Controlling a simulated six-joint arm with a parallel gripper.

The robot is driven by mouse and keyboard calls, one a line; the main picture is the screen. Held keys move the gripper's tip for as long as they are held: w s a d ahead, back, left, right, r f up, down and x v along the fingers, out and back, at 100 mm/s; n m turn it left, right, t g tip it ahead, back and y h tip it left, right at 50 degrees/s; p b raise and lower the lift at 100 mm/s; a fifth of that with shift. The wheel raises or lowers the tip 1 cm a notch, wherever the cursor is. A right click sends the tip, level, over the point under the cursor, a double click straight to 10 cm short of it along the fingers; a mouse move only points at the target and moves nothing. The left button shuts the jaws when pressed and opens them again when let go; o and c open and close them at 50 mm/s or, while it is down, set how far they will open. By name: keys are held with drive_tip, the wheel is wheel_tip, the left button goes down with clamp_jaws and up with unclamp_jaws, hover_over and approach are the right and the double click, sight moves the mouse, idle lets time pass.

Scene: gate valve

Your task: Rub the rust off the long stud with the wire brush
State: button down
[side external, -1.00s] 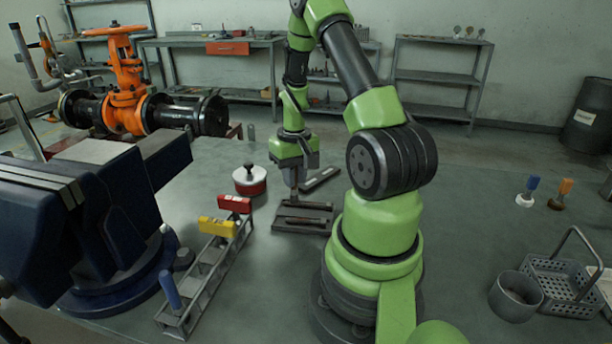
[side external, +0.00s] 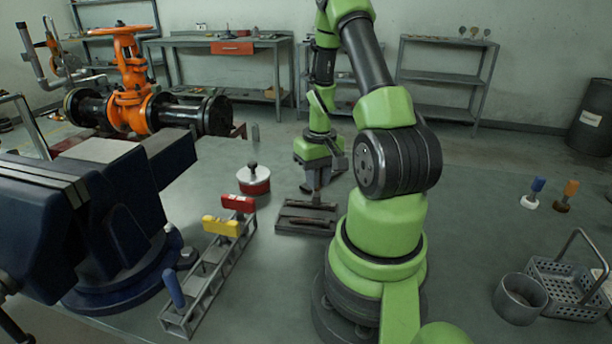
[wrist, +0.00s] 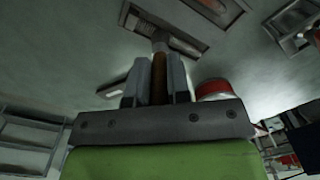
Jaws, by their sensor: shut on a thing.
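My gripper (side external: 316,183) is shut on the brown handle of the wire brush (wrist: 159,78), which stands between the two grey fingers in the wrist view. The brush points down over the dark stud tray (side external: 285,225), near its back recess. The long stud looks like the dark rod (wrist: 148,22) lying in the tray's recess in the wrist view, at the brush's lower end. I cannot tell whether the bristles touch it, nor how much rust is on it. A second, shorter rod (side external: 308,222) lies in the front recess.
A red and white round tin (side external: 253,181) stands left of the tray. A rack (side external: 205,275) with red, yellow and blue handled tools lies front left, beside the blue vise (side external: 110,220). A grey cup (side external: 519,298) and wire basket (side external: 570,285) stand far right.

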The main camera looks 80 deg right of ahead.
drive_tip(key=shift+s+d, duration=0.1)
drive_tip(key=shift+s, duration=1.15)
wheel_tip(320, 180, up, 8)
drive_tip(key=shift+r, duration=0.15)
drive_tip(key=w+a+r+n, duration=0.2)
drive_tip(key=w+a+n, duration=0.3)
drive_tip(key=w+a, duration=0.6)
drive_tip(key=w+a+n, duration=0.4)
drive_tip(key=w+a, duration=0.1)
drive_tip(key=a, duration=0.7)
drive_tip(key=shift+a+r, duration=0.25)
drive_tip(key=shift+r, duration=0.15)
drive_tip(key=shift+w, duration=0.1)
